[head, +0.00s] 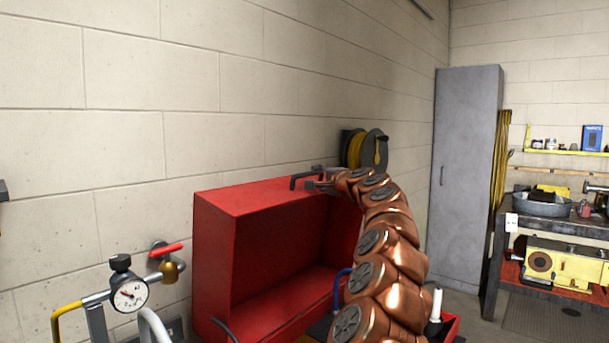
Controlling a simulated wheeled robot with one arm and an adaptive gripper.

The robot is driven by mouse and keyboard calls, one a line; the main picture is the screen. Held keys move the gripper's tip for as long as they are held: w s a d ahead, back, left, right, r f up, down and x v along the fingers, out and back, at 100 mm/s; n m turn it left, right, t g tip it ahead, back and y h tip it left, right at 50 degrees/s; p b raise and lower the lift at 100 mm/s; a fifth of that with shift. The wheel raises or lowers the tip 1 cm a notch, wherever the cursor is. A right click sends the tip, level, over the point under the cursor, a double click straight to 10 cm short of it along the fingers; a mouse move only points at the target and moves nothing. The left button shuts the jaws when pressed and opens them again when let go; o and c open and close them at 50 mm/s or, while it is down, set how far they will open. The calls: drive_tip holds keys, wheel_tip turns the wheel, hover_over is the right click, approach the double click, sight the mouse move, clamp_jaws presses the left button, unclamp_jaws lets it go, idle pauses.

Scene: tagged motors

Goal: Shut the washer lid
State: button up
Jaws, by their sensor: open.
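The washer lid (225,245) is red and box-shaped. It stands raised, with its hollow inside facing me and its back near the block wall. My gripper (304,182) is at the lid's top edge, near the right part of it, with its dark fingers apart. I cannot tell whether a finger touches the lid. My copper-coloured arm hides the lid's lower right part and much of the washer basin. A red bit of the basin's rim (453,327) shows to the right of the arm.
A pressure gauge (130,295) and a red-handled valve (167,262) stand at the lower left. A yellow hose reel (378,150) is on the wall behind the lid. A grey cabinet (463,175) and a workbench (560,228) stand to the right.

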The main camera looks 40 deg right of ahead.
sight(309, 174)
drive_tip(key=shift+p+x, duration=0.75)
drive_tip(key=shift+x, duration=1.2)
drive_tip(key=shift+p+x, duration=0.7)
drive_tip(key=shift+x, duration=0.8)
drive_tip(key=shift+a, duration=0.1)
clamp_jaws()
drive_tip(key=shift+f, duration=0.1)
